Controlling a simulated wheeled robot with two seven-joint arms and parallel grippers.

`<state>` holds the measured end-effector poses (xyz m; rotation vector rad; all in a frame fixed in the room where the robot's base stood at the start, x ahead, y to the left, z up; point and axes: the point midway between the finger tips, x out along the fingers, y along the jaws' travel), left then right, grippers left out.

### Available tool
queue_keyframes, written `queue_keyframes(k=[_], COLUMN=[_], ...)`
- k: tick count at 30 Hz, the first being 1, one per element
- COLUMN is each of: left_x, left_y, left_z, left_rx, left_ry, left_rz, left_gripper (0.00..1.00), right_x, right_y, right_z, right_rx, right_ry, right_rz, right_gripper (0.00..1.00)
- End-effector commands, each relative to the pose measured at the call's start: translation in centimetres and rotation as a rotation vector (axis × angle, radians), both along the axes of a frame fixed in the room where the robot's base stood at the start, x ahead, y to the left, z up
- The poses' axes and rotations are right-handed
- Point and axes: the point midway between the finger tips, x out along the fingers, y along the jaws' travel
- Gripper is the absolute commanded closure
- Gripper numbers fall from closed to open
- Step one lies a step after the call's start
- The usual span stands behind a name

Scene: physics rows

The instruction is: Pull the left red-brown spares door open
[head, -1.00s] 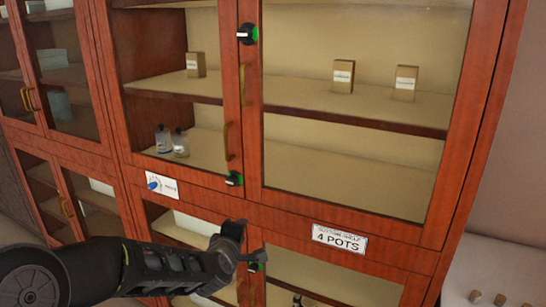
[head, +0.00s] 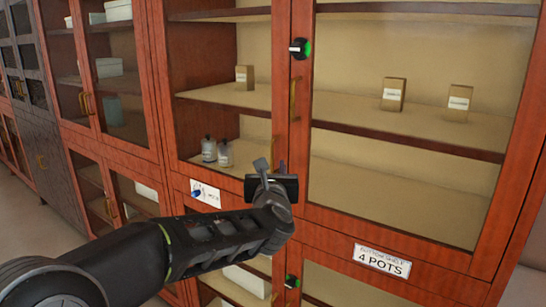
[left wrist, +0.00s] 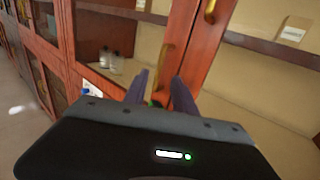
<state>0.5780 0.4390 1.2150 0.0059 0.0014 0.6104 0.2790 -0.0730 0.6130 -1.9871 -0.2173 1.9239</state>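The upper left red-brown glass door (head: 282,70) of the cabinet looks shut. In the left wrist view its brass handle (left wrist: 165,62) stands upright, just beyond my fingertips. My left gripper (head: 271,166) is in front of the lower part of this door. In the left wrist view the two dark fingers of the left gripper (left wrist: 158,82) are apart, with nothing between them. In the head view the gripper covers the area around the handle's lower end. The right gripper is not in view.
The right glass door (head: 410,170) has its own brass handle (head: 293,100) close by. A black-and-green knob (head: 300,47) sits above it. Small boxes (head: 394,94) and bottles (head: 225,153) stand on shelves behind glass. A "4 POTS" label (head: 382,262) is below.

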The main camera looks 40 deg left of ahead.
Motion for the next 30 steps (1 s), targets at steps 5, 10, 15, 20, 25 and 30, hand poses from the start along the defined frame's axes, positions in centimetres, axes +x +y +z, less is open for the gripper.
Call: queue_keyframes(k=[5, 10, 15, 20, 25, 30], left_x=[1.4, 3.5, 5.5, 6.2, 6.2, 6.2], left_y=[1.0, 2.5, 3.8, 4.4, 4.4, 4.4], left_z=[0.1, 0.2, 0.2, 0.0, 0.0, 0.0], left_rx=[0.000, 0.000, 0.001, 0.001, 0.002, 0.002], left_ry=[0.004, 0.004, 0.003, 0.002, 0.001, 0.001], left_rz=[0.001, 0.002, 0.000, 0.001, 0.000, 0.000], left_gripper=[0.68, 0.68, 0.68, 0.68, 0.68, 0.76], right_x=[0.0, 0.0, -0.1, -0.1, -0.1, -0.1], right_y=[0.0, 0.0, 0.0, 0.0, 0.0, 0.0], right_z=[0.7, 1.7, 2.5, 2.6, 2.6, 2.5], right_rx=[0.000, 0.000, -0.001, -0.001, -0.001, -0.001], right_ry=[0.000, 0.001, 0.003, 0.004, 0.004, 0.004], right_rz=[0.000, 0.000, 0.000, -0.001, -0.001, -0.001], right_gripper=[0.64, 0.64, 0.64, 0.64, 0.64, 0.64])
